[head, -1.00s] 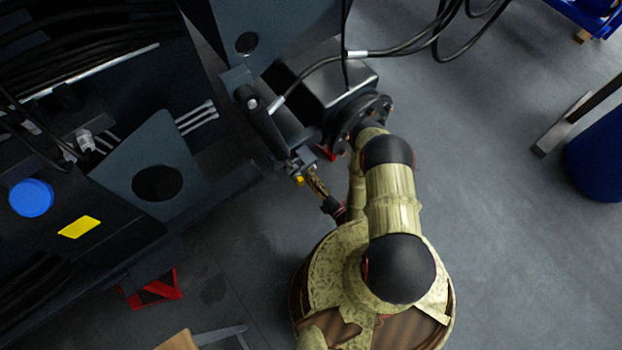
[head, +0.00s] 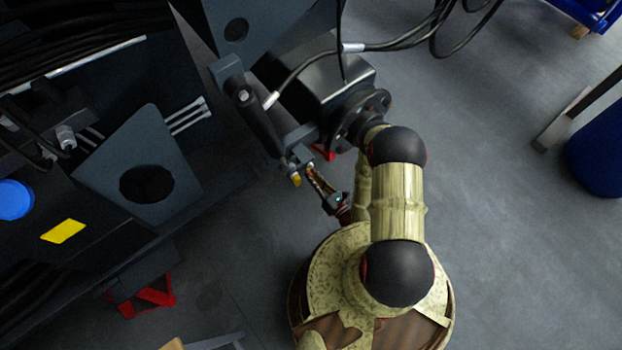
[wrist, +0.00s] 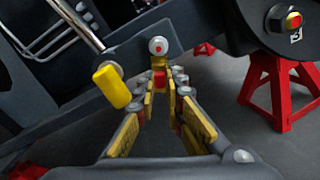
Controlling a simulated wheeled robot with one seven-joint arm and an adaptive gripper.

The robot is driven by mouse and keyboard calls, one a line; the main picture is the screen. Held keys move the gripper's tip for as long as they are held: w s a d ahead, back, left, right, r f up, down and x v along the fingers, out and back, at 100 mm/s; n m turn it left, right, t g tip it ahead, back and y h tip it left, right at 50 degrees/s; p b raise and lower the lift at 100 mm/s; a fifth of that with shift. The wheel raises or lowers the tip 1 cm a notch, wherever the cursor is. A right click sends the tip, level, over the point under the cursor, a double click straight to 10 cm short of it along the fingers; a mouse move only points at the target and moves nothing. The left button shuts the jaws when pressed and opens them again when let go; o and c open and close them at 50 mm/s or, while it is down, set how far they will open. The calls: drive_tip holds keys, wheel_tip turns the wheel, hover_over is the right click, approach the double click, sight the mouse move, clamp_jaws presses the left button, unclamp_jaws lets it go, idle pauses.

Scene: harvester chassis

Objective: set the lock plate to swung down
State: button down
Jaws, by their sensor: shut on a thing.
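In the wrist view my gripper (wrist: 160,90) is shut on a small red-and-yellow end piece (wrist: 159,79) just below a round bolt head (wrist: 158,46). The piece appears to be the lock plate's end, but the fingers hide most of it, so its angle is hard to tell. A yellow cylindrical tab (wrist: 112,86) hangs just left of the fingers, apart from them. In the head view my gripper (head: 315,180) reaches up-left to the bracket (head: 300,157) at the lower end of the dark cylinder. The yellow tab (head: 296,181) shows there too.
A dark cylinder (head: 261,125) and hoses (head: 400,45) lie above the gripper. Red stands (wrist: 275,85) are on the floor to the right in the wrist view. A blue drum (head: 597,155) stands far right. The grey floor right of my base is clear.

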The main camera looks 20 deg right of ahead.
drive_tip(key=shift+w+d+f+n+b, duration=0.1)
drive_tip(key=shift+w+d+n+b, duration=0.15)
drive_tip(key=shift+n, duration=0.65)
drive_tip(key=shift+d+f+n+b, duration=0.15)
drive_tip(key=shift+d+n, duration=0.2)
drive_tip(key=shift+n, duration=0.55)
drive_tip(key=shift+r, duration=0.15)
drive_tip(key=c, duration=1.9)
unclamp_jaws()
drive_tip(key=v, duration=0.7)
drive_tip(key=shift+s, duration=0.25)
drive_tip(key=shift+d, duration=0.1)
